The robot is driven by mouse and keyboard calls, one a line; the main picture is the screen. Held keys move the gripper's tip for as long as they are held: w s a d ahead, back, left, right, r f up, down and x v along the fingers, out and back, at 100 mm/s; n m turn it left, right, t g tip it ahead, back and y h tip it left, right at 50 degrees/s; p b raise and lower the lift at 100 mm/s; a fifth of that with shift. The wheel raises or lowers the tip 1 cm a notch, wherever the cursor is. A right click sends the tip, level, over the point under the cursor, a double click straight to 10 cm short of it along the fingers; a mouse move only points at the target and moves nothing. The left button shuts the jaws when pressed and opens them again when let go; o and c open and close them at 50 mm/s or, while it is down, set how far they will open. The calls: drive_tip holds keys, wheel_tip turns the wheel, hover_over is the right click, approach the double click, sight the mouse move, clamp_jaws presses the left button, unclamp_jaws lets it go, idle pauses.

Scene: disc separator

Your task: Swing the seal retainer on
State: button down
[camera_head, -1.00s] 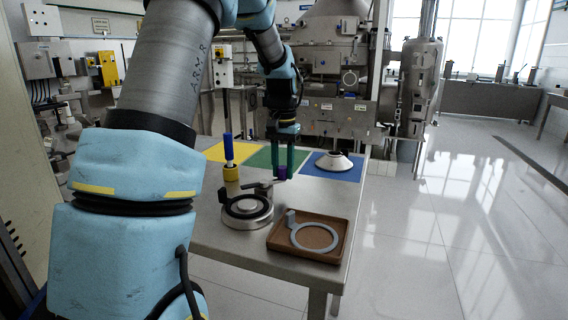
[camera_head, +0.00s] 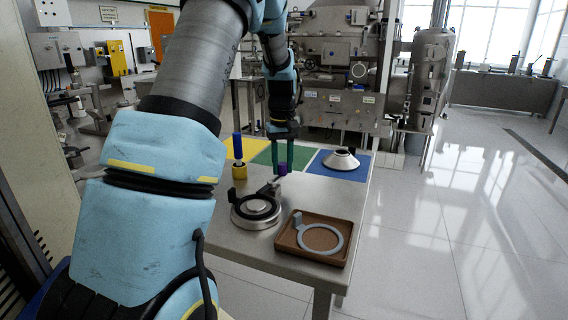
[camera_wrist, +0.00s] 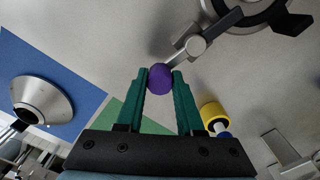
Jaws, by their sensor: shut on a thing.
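My gripper (camera_head: 283,165) is shut on a purple knob (camera_wrist: 160,78). The knob is at the end of a grey metal lever (camera_wrist: 195,46), which runs to a round steel fixture (camera_head: 257,220) with a black ring (camera_wrist: 240,12) on top. The lever and knob stick out behind and to the right of the fixture in the head view, low over the table. The fingers partly hide the knob there. A grey flat ring with an upright tab (camera_head: 320,254) lies in a brown tray (camera_head: 286,247). I cannot tell from its look which part is named the seal retainer.
A blue-and-yellow upright tool (camera_head: 238,170) stands left of my gripper on the steel table (camera_head: 215,262). A steel cone (camera_head: 342,162) stands on the blue mat (camera_head: 357,176). Yellow and green (camera_head: 262,157) mats lie at the back. The table's right side drops to open floor.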

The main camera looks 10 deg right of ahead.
sight(282, 163)
idle(0.4)
drive_tip(key=c, duration=0.5)
unclamp_jaws()
drive_tip(key=shift+c, duration=0.2)
drive_tip(key=shift+r, duration=0.1)
wheel_tip(282, 163, up, 11)
drive_tip(key=b, duration=0.1)
drive_tip(key=s+a+f+m, duration=0.1)
drive_tip(key=s+a+f, duration=0.2)
drive_tip(key=s+a, duration=0.2)
drive_tip(key=s+a+f+t, duration=0.1)
drive_tip(key=s+a+f, duration=0.3)
drive_tip(key=s, duration=0.5)
drive_tip(key=s+a+f+m+p, duration=0.1)
drive_tip(key=s+a+f, duration=0.3)
drive_tip(key=s+a, duration=0.2)
drive_tip(key=shift+s+a+m+t, duration=0.25)
drive_tip(key=shift+s+m+t, duration=0.05)
drive_tip(key=shift+s, duration=0.2)
